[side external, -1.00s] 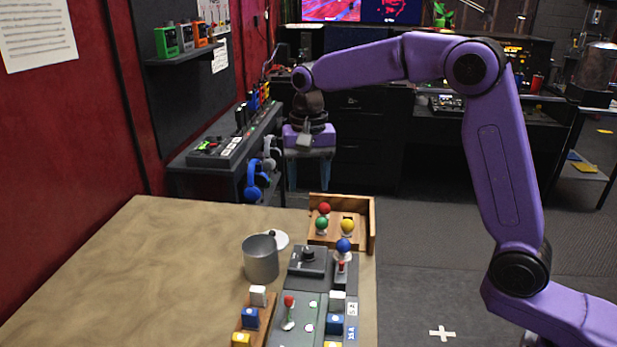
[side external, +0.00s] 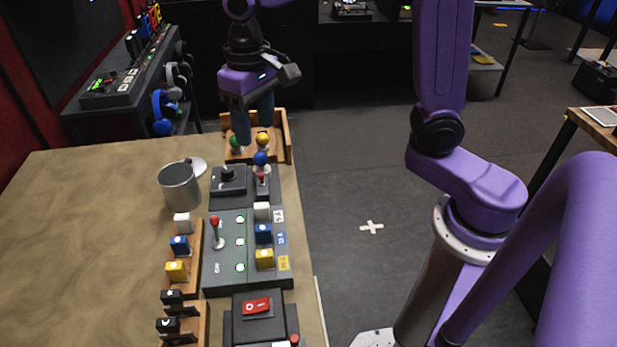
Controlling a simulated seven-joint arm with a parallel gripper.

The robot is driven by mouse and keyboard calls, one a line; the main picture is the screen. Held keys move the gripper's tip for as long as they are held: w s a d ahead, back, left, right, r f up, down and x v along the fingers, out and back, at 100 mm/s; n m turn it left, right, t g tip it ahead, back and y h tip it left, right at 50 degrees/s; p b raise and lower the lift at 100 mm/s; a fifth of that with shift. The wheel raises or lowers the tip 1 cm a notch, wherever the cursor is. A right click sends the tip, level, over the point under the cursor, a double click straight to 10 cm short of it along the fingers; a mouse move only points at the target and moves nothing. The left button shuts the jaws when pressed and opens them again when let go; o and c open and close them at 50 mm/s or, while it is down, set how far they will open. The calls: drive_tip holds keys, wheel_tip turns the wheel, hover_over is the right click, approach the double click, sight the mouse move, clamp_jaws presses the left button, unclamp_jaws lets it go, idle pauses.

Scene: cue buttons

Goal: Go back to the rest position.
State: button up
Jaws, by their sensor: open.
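My gripper (side external: 254,125) hangs fingers-down at the far end of the table, in front of or above the wooden tray. The wooden tray (side external: 284,142) holds a green knob (side external: 236,143) and a yellow knob (side external: 263,139). The red knob seen there earlier is hidden, probably behind a finger. I cannot tell the height of the fingertips over the tray.
A blue-topped lever (side external: 261,158), a dark knob box (side external: 229,180) and a metal mug (side external: 179,187) stand near the tray. The button panel (side external: 225,266) has lit green lights. A red rocker switch (side external: 256,305) lies nearer. The table's left side is clear.

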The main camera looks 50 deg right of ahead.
drive_tip(key=s+d+f+n, duration=0.2)
drive_tip(key=s+d+n, duration=0.3)
drive_tip(key=s, duration=0.6)
drive_tip(key=s+d+f+n, duration=0.3)
drive_tip(key=s+n, duration=0.3)
drive_tip(key=s, duration=0.5)
drive_tip(key=shift+s+d, duration=0.25)
drive_tip(key=shift+d, duration=0.6)
drive_tip(key=shift+w, duration=0.1)
idle(1.1)
